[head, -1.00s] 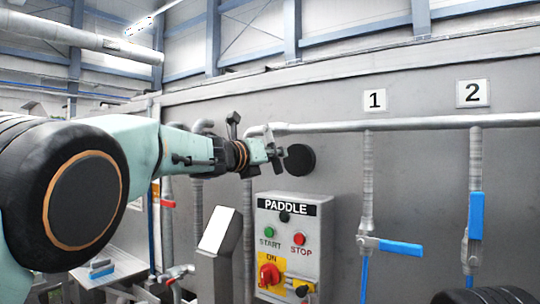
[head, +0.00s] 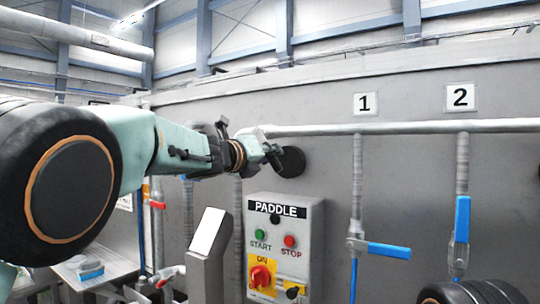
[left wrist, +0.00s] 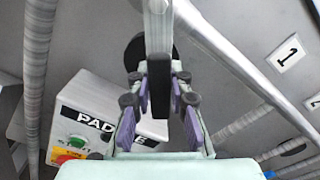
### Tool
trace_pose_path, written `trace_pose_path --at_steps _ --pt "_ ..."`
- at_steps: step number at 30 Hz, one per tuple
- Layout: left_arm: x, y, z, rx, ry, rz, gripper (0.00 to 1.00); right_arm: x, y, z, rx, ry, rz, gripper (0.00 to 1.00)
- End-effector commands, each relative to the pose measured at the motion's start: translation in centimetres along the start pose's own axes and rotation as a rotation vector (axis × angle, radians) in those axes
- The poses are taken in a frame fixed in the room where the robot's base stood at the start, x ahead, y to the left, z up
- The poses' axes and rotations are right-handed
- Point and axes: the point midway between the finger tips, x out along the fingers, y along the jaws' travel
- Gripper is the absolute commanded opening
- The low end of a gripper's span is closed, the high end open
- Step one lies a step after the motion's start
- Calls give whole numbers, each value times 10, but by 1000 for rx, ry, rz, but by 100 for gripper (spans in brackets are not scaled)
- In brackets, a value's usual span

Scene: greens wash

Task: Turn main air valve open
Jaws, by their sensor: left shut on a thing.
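My left gripper (head: 270,150) reaches in from the left to the grey wall, just left of a black round disc (head: 292,162). In the left wrist view its purple-padded fingers (left wrist: 162,92) are on both sides of a bar, grey above and dark at its lower end, which looks like the main air valve's lever (left wrist: 158,35). The gripper is shut on it. The lever comes down from the top edge, so its pivot is cut off there. In the head view the gripper mostly hides the lever. My right gripper is not in view.
A PADDLE control box (head: 284,250) with buttons and a red knob is mounted below the gripper. A grey pipe (head: 400,127) runs right along the wall. Blue-handled valves hang under signs 1 (head: 365,104) and 2 (head: 460,97). A grey post (head: 208,245) stands left of the box.

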Motion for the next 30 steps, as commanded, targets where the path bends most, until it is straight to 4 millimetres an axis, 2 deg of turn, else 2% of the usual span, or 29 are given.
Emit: trace_pose_path --at_steps 2,9,20,30 --pt "0 2 -3 -2 4 3 22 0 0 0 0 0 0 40" --pt "0 1 -1 0 2 2 43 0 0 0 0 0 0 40" --pt "-2 0 0 1 1 1 43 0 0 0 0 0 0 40" --pt "-30 0 0 0 0 2 43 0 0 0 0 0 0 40"
